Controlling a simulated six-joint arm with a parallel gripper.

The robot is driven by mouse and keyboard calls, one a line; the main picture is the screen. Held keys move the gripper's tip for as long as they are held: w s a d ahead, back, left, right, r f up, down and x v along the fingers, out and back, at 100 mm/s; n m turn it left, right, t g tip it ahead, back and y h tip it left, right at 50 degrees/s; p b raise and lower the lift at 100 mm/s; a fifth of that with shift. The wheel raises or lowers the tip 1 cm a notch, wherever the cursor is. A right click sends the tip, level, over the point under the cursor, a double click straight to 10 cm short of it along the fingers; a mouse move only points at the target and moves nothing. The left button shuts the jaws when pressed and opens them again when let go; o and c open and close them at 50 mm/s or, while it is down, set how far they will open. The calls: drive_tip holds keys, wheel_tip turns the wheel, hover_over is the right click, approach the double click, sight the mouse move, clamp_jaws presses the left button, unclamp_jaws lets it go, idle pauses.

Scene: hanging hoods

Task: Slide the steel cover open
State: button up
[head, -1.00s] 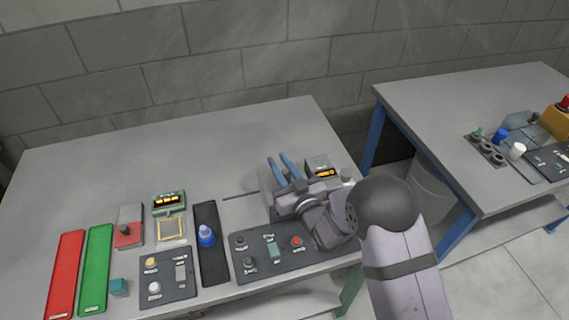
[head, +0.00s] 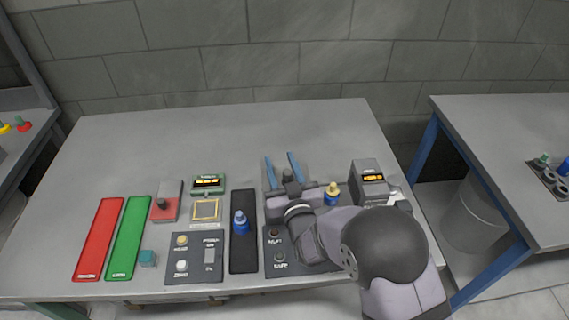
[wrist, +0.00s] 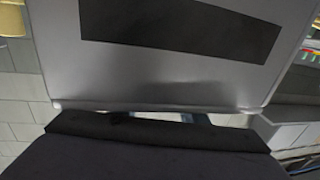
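My gripper (head: 281,160) is over the back of the right-hand dark panel, its two blue fingers pointing toward the wall and visibly apart. A dark piece shows between their bases; I cannot tell whether it belongs to the gripper. In the wrist view a large grey metal panel, seemingly the steel cover (wrist: 170,85), with a dark strip across it, fills the upper middle, close beyond the gripper's dark body. In the head view the gripper and arm hide most of the cover. A blue piece with a yellow top (head: 332,194) stands uncovered just right of the gripper.
A grey box with an orange display (head: 369,180) stands right of the yellow-topped piece. A blue bottle-like piece (head: 240,222) stands on a dark strip to the left. Red (head: 99,240) and green (head: 128,238) trays lie far left. The table's back (head: 220,135) is clear.

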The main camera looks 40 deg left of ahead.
sight(287, 178)
drive_tip(key=shift+w+d, duration=0.1)
drive_tip(key=shift+w, duration=0.05)
drive_tip(key=shift+d, duration=0.1)
drive_tip(key=shift+b+v, duration=1)
drive_tip(key=shift+v, duration=2.6)
